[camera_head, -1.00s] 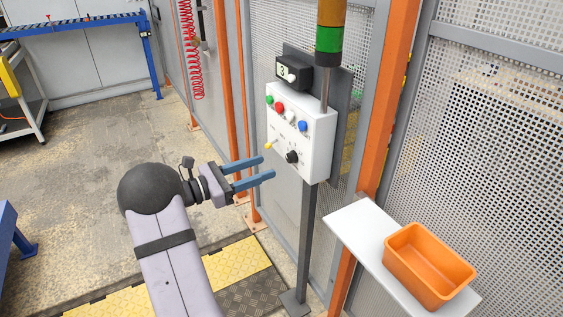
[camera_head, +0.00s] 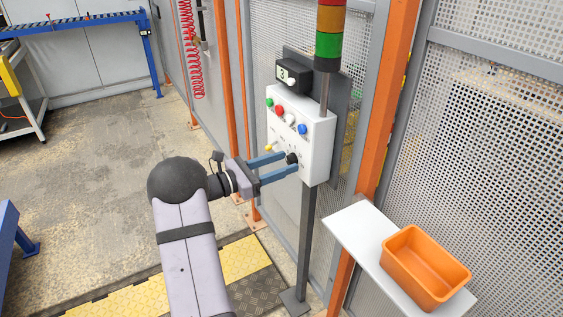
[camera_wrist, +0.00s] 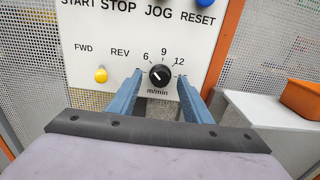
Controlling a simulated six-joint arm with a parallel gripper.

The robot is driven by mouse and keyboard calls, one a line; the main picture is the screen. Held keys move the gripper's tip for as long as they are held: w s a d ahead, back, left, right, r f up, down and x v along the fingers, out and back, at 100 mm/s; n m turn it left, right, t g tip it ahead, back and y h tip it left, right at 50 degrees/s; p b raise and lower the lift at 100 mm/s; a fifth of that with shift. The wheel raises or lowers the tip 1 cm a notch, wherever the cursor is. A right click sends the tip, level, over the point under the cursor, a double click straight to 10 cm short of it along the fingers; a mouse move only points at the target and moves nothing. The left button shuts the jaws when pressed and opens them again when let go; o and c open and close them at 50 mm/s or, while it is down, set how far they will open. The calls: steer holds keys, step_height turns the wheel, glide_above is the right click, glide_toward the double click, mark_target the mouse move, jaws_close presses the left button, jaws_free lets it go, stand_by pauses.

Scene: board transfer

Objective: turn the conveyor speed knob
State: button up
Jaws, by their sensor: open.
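The conveyor speed knob (camera_head: 292,158) is a small black dial low on the white control panel (camera_head: 318,150). In the wrist view the knob (camera_wrist: 159,75) has a white pointer line toward the upper left, near the 6 mark of its m/min scale. My gripper (camera_head: 290,161) is open, with its blue fingers reaching to the panel around the knob. In the wrist view one finger of the gripper (camera_wrist: 160,80) is on each side of the knob, with a gap on both sides. I cannot tell exactly how near the tips are to the panel face.
A yellow FWD/REV lever (camera_wrist: 101,75) sits just left of the left finger. Green, red, white and blue buttons line the panel above, below a black counter box (camera_head: 294,76). A white shelf (camera_head: 350,232) with an orange bin (camera_head: 425,268) stands to the right.

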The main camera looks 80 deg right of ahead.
steer(key=c, duration=1.1)
steer(key=shift+o, duration=0.2)
steer(key=shift+f+m+b, duration=0.15)
steer(key=shift+m+b, duration=0.25)
steer(key=shift+b, duration=0.3)
steer(key=m+b, duration=0.8)
steer(key=b, duration=0.5)
steer(key=m+b, duration=0.9)
steer(key=b, duration=0.4)
steer(key=shift+d+r, duration=0.1)
steer(key=shift+r, duration=0.1)
